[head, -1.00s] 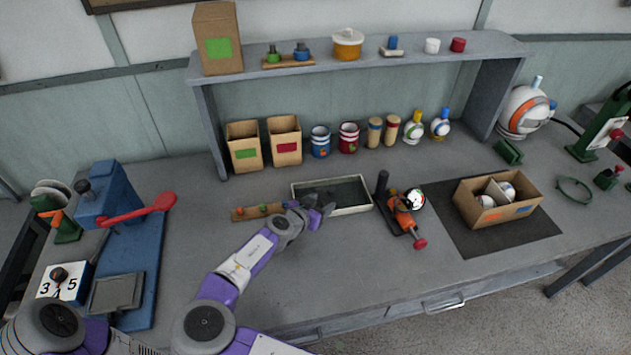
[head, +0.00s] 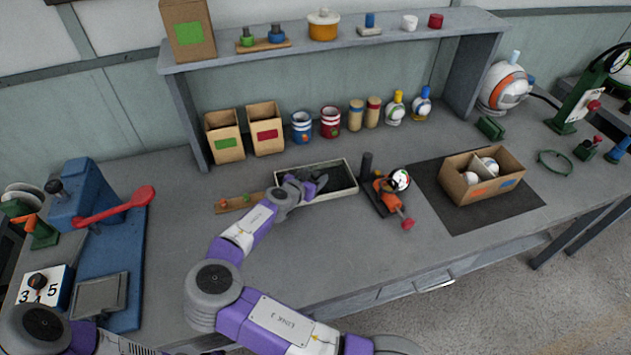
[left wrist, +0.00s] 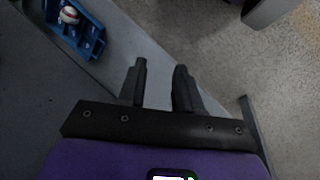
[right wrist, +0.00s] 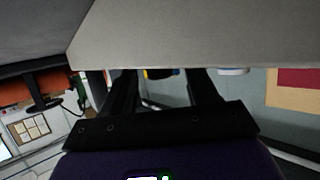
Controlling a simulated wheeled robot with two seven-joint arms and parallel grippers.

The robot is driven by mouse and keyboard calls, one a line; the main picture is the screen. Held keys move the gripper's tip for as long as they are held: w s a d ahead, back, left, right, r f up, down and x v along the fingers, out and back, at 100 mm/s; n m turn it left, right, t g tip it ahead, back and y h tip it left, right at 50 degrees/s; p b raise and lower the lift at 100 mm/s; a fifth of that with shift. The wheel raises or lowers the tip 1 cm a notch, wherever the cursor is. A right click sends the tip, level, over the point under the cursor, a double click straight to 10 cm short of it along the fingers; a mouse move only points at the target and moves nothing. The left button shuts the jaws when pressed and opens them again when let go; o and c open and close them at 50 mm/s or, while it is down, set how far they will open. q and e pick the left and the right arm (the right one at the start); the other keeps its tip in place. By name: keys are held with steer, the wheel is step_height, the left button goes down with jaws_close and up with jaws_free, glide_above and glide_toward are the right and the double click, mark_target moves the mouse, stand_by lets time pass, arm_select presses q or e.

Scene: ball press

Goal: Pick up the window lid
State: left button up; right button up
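No part is plainly marked as the window lid. A shallow dark rectangle with a pale raised rim (head: 343,163) lies on the bench in the head view; I cannot tell if this is the lid. My right gripper (head: 312,185) is over its left half, fingers apart. In the right wrist view a large pale slab (right wrist: 200,35) crosses in front of the right gripper (right wrist: 162,85) and hides its fingertips; no grip on it is visible.
A blue press with a red lever (head: 118,207) stands at left, with a grey plate (head: 100,295) in front. An orange-and-black tool (head: 388,195) stands close right of the rimmed rectangle. Cardboard boxes (head: 224,142) and jars stand behind. The bench front is clear.

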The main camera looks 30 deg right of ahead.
jaws_close()
